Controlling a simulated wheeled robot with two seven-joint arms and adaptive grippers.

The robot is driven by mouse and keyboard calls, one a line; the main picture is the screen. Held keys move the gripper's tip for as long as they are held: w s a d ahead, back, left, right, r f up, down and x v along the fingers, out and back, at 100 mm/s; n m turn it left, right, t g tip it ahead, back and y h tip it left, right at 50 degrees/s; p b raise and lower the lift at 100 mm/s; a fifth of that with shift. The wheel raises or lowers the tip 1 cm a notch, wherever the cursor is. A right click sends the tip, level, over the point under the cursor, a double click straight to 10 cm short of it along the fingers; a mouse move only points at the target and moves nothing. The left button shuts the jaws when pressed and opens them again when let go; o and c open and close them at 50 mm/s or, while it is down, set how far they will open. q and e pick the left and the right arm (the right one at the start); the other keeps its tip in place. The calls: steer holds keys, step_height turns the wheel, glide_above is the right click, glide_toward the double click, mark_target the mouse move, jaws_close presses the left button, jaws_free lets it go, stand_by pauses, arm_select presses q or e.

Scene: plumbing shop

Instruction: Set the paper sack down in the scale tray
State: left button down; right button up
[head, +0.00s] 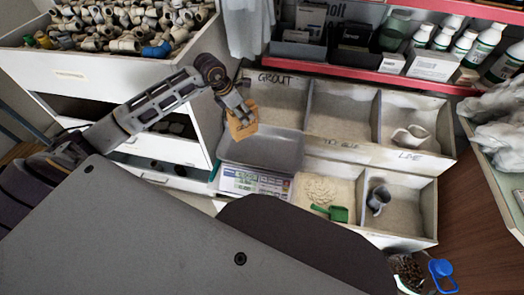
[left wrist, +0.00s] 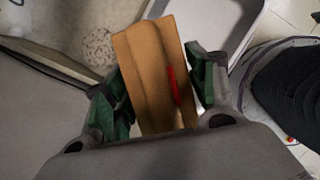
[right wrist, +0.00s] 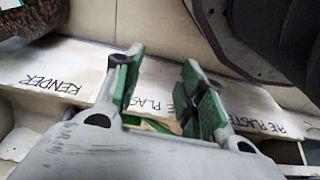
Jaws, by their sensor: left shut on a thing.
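The brown paper sack (head: 243,124) hangs in my left gripper (head: 236,107), above the back left part of the grey scale tray (head: 285,152). In the left wrist view the sack (left wrist: 150,70), with a red mark on its side, sits between the green-padded fingers (left wrist: 160,88). The tray (left wrist: 238,14) shows beyond it at the top. The scale's display panel (head: 254,182) is in front of the tray. In the right wrist view my right gripper (right wrist: 164,72) is open and empty above labelled bins. The head view does not show it.
A cabinet of pipe fittings (head: 110,75) is at left. A red shelf edge (head: 345,75) with bottles runs behind.

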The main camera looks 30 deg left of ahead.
mark_target(244, 129)
arm_select(q)
step_height(244, 129, down, 5)
steer(key=shift+r+b, duration=0.1)
steer(key=shift+b, duration=0.3)
steer(key=shift+f, duration=0.55)
arm_select(e)
steer(key=r, duration=0.2)
steer(key=shift+s+a+r, duration=0.15)
steer(key=shift+a+r, duration=0.15)
steer(key=shift+r, duration=0.05)
arm_select(q)
steer(key=shift+f, duration=0.1)
steer(key=shift+f, duration=0.5)
steer(key=shift+f+b, duration=0.3)
steer(key=shift+f, duration=0.5)
steer(key=shift+w+f, duration=0.1)
steer(key=shift+f, duration=0.4)
arm_select(e)
steer(key=shift+w+a+r, duration=0.1)
steer(key=shift+r, duration=0.4)
steer(key=shift+w+a+r, duration=0.1)
steer(key=shift+r, duration=0.4)
